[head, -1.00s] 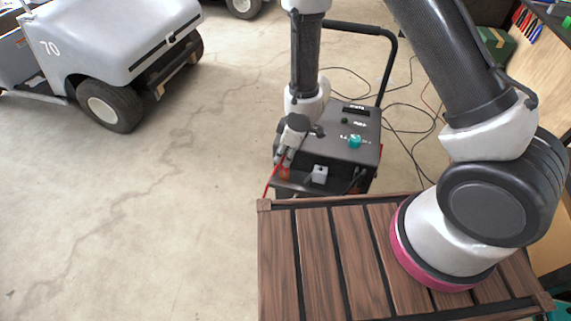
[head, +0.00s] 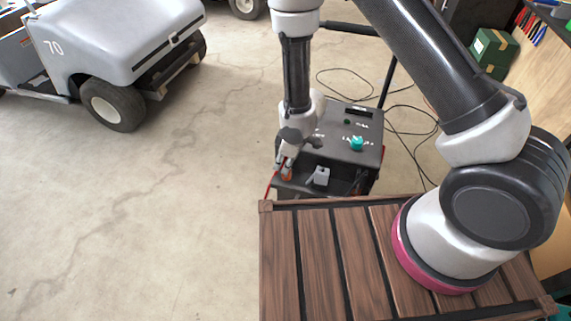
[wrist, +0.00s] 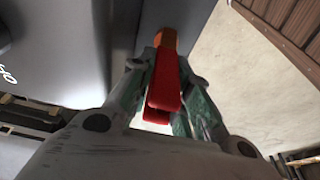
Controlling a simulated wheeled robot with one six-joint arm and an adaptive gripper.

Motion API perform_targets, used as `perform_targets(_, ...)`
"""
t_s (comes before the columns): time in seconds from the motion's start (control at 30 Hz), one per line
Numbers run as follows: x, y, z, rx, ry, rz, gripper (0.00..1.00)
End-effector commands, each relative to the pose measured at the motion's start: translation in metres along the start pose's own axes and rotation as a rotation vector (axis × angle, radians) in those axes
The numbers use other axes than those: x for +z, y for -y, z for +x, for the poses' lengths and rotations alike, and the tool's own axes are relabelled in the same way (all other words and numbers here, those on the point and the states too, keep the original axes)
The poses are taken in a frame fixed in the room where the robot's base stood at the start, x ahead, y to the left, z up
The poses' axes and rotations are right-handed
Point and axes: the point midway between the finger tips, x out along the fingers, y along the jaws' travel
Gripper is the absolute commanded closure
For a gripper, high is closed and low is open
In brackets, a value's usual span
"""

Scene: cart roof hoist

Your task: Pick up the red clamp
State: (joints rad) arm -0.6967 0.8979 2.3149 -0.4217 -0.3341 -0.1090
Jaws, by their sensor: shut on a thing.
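The red clamp (wrist: 165,85) sits between the two fingers of my gripper (wrist: 163,70) in the wrist view, with an orange-brown part at its far end. My gripper is shut on it, one finger on each side. In the head view, my gripper (head: 283,166) is at the front left of the dark wheeled charger (head: 338,150), and a small part of the clamp (head: 288,174) shows beneath the fingers. The fingers cover much of the clamp there. I cannot tell whether it still touches the charger.
A small grey block (head: 320,177) is right of my gripper on the charger's front ledge. A red cable (head: 269,184) hangs at its left. A slatted wooden deck (head: 320,255) is in front. Black cables lie behind. A white cart (head: 118,45) stands far left; the floor between is clear.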

Motion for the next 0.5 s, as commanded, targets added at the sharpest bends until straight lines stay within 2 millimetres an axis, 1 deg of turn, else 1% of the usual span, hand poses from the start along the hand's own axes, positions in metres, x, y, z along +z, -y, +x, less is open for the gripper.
perform_targets(0.17, -0.002, 0.000, -0.005, 0.001, -0.001, 0.000, 1.00)
perform_targets(0.27, -0.005, -0.001, -0.014, 0.001, -0.003, 0.000, 1.00)
perform_targets(0.43, -0.011, -0.001, -0.035, 0.002, -0.003, -0.001, 1.00)
perform_targets(0.5, -0.010, 0.014, -0.034, -0.003, 0.001, -0.005, 1.00)
